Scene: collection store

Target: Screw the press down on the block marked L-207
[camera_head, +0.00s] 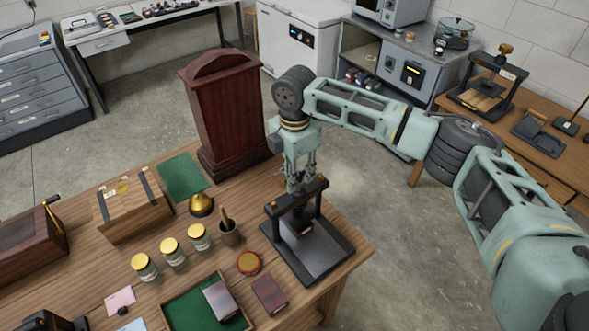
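A black screw press (322,258) stands at the right end of the wooden table, with a crossbeam on posts above a grey plate. A small dark reddish block (304,229) shows under the crossbeam; I cannot read any mark on it. My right gripper (300,186) points down just above the crossbeam, at the press's top. Its fingers hide the screw handle, and I cannot tell whether they touch or grip it. A second press (487,84) with a pale label stands on the back right table; its label is too small to read. My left gripper is out of view.
A tall red-brown wooden case (226,110) stands close left of my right gripper. A mortar with a pestle (229,233), a round tin (249,263), a dark red book (269,293) and a green-lined tray (188,307) lie left of the press. Floor is clear to its right.

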